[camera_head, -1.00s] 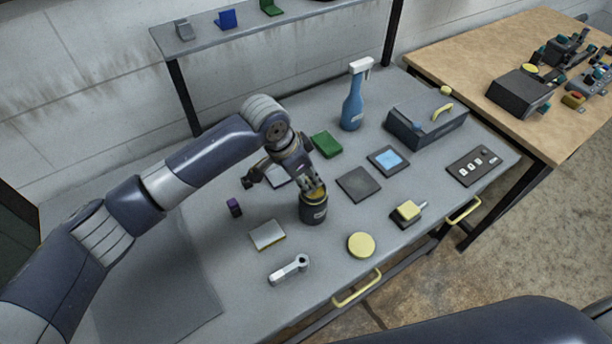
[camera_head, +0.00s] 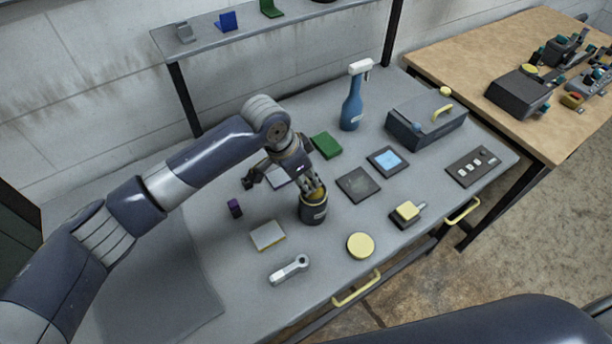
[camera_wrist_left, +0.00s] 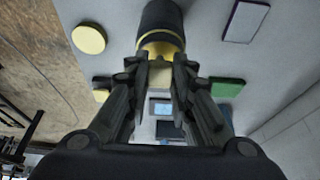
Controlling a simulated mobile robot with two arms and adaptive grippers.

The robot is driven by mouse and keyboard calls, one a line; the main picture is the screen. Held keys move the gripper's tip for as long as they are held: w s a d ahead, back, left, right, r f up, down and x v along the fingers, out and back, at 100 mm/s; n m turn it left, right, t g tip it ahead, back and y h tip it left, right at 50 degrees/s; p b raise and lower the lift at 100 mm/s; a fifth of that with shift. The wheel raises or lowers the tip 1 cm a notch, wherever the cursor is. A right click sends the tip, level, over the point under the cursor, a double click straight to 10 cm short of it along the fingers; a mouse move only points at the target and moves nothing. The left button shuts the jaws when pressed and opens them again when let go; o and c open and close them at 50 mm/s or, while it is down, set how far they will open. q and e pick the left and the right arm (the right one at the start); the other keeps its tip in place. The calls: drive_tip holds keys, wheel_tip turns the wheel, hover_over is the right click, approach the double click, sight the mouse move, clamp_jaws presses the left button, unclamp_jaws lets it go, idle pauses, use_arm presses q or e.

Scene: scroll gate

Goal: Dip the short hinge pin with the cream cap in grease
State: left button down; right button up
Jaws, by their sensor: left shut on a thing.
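A dark round pot with a yellow inner rim (camera_head: 314,212), seemingly the grease pot, stands on the grey bench. It also shows at the top of the left wrist view (camera_wrist_left: 163,22). My left gripper (camera_head: 314,192) points down at the pot's mouth, with its fingertips at the rim. In the left wrist view its fingers (camera_wrist_left: 160,80) are shut on a small cream piece (camera_wrist_left: 160,75), which looks like the hinge pin's cap. The pin's shaft is hidden, so I cannot tell how deep it sits in the pot. My right gripper is not in view.
Close by lie a white pad (camera_head: 267,236), a purple block (camera_head: 235,208), a dark plate (camera_head: 358,185) and a yellow disc (camera_head: 361,246). A grey lever (camera_head: 289,270) lies nearer the front. A spray bottle (camera_head: 352,105) and a dark box (camera_head: 427,127) stand behind.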

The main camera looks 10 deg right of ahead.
use_arm(q)
drive_tip(key=shift+r+p, duration=1.8)
drive_tip(key=shift+r, duration=1.5)
